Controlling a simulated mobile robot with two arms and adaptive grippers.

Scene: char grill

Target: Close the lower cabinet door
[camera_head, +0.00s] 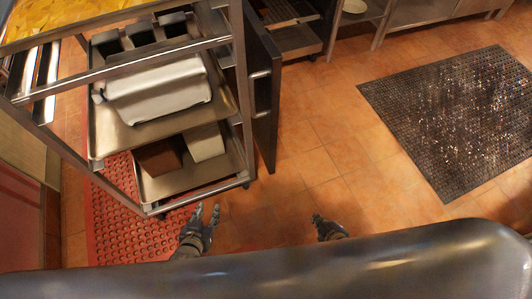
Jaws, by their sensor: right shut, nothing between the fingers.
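A dark cabinet door (264,130) with a silver handle stands swung open, upright, just right of the metal rack. It is seen steeply from above, and its left side is partly hidden by the rack. Neither gripper touches the door.
A metal rack (118,139) with trays and containers stands at the left, close to the door. A red perforated mat (115,215) lies under it. A dark rubber mat (455,115) lies at the right. Open tile floor (325,130) lies right of the door.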

